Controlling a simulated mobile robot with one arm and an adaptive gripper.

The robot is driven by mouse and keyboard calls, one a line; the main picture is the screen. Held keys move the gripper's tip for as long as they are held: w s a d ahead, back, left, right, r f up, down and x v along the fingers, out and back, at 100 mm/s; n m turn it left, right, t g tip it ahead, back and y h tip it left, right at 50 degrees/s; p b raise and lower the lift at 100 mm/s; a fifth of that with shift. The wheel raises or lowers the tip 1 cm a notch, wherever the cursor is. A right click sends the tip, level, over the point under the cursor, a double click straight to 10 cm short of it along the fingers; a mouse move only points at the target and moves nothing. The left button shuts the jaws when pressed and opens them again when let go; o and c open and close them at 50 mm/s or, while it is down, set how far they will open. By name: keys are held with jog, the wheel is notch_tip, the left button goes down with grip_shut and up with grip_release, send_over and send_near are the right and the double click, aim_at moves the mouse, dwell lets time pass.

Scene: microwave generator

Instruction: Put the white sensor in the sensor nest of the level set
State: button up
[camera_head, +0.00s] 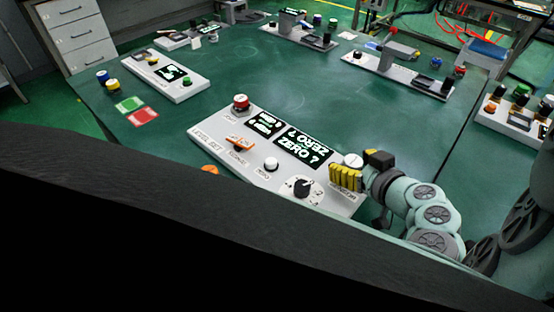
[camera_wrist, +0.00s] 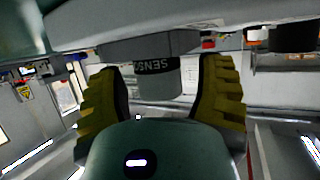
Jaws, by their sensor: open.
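The level set (camera_head: 225,150) is a pale panel with lit "ZERO ?" displays, in the middle of the head view. My gripper (camera_head: 346,177), with yellow ribbed fingers, is at its right end. A white round top (camera_head: 352,160), which looks like the white sensor, shows just behind the fingers. In the wrist view the pale cylindrical sensor (camera_wrist: 160,85) stands between the open fingers of my gripper (camera_wrist: 162,95), with gaps on both sides. A black band lettered "SENS" and a grey block (camera_wrist: 135,47) adjoin it. I cannot tell whether it is fully seated in the nest.
The panel carries a red button (camera_head: 240,102), an orange switch (camera_head: 240,143), a white button (camera_head: 271,164) and a black knob (camera_head: 302,187). Green and red cards (camera_head: 143,116) lie left. Other panels stand along the far table edge. The table middle is clear.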

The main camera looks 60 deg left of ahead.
jog(key=shift+r, duration=0.2)
jog(key=shift+d, duration=0.2)
jog(key=b+v, duration=0.2)
jog(key=v, duration=0.6)
jog(key=shift+w+d+b, duration=0.1)
jog(key=shift+d+b, duration=0.25)
jog(key=v, duration=0.3)
jog(key=shift+a+r, duration=0.1)
jog(key=shift+r, duration=0.1)
